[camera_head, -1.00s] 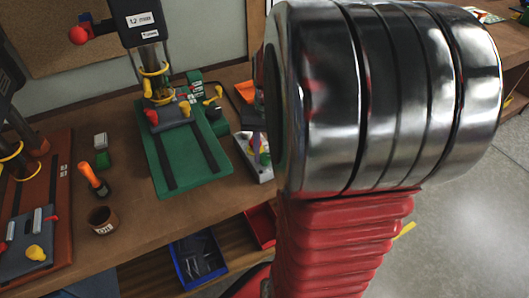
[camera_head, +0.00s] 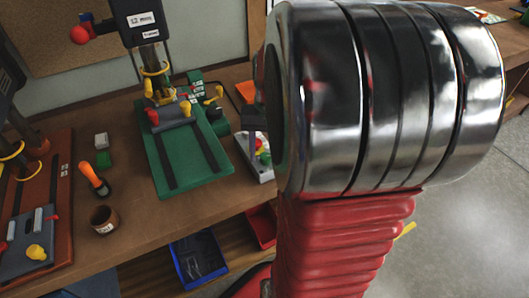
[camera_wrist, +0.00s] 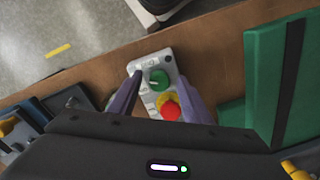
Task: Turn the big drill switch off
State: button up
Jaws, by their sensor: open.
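A grey switch box (camera_wrist: 152,67) lies on the brown bench in the wrist view. It carries a green knob (camera_wrist: 159,79) with a pale mark, and a red button (camera_wrist: 170,111) on a yellow base. My gripper (camera_wrist: 157,85) is open, with one purple-grey finger on each side of the box and nothing held. Whether the fingers touch the box or hover above it cannot be told. In the head view the box (camera_head: 252,160) shows partly, right of the green drill base (camera_head: 190,168); my arm hides the rest.
A drill press with a dark head (camera_head: 138,22) stands over the green base. A second machine on a red-brown base (camera_head: 45,190) is at left. An orange-handled tool (camera_head: 93,178) and a brown cup (camera_head: 103,219) sit between them. A blue bin (camera_head: 198,258) is below.

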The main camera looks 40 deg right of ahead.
aim_at(267, 156)
notch_tip(267, 156, up, 14)
jog(key=shift+s+d+f, duration=0.15)
jog(key=shift+s+d, duration=0.05)
dwell(0.5)
dwell(0.4)
jog(key=s+a+f+n+t, duration=0.2)
jog(key=a+n, duration=0.2)
jog(key=a, duration=0.8)
jog(key=s+a+f+n+t, duration=0.2)
jog(key=a+n+t, duration=0.1)
jog(key=a, duration=0.9)
jog(key=shift+n, duration=0.9)
